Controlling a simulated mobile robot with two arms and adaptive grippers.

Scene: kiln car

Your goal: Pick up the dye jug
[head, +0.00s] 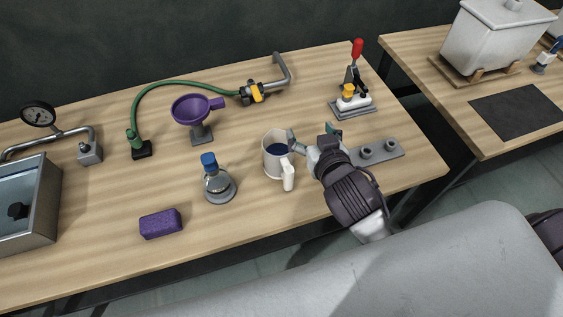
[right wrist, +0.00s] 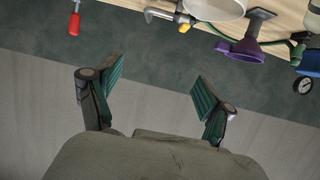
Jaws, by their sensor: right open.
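The dye jug (head: 275,153) is a pale, upright vessel with dark blue liquid inside. It stands on the wooden bench, and its handle points toward the front right. My right gripper (head: 312,135) is open and empty, just right of the jug, with one finger close to the jug's rim; I cannot tell whether they touch. In the right wrist view the open fingers (right wrist: 152,88) have nothing between them. A pale rounded vessel, likely the jug (right wrist: 215,8), is cut off at that view's top edge. My left gripper is not in view.
A stoppered flask (head: 218,185) stands left of the jug, with a purple block (head: 160,223) farther left. A purple funnel (head: 190,109) on a stand is behind. A grey plate with pegs (head: 385,154) and a red-handled clamp (head: 354,80) lie to the right.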

